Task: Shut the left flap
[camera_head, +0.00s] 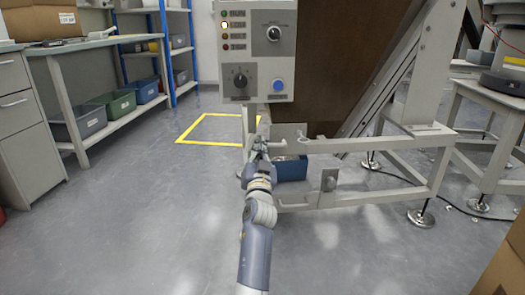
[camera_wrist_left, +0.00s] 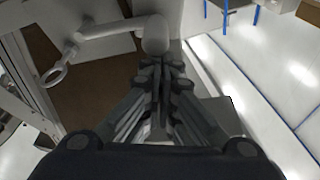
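A grey machine with a brown panel (camera_head: 345,60) stands ahead, and the panel also shows in the left wrist view (camera_wrist_left: 100,85). I cannot tell which part is the left flap. My left gripper (camera_head: 259,146) reaches the front left corner of the machine's frame, below the control box. In the left wrist view its fingers (camera_wrist_left: 161,75) come together, with no clear object between them. A rounded grey bar end (camera_wrist_left: 155,34) lies just beyond the fingertips; I cannot tell if they touch it. A ring-ended rod (camera_wrist_left: 56,74) hangs left of it. My right gripper is not in view.
A control box (camera_head: 257,48) with lamps and knobs is above the gripper. A blue bin (camera_head: 291,169) sits low behind the frame bar (camera_head: 365,143). A workbench (camera_head: 80,45) with bins stands left. A cardboard box (camera_head: 503,262) is front right. Floor in the left middle is clear.

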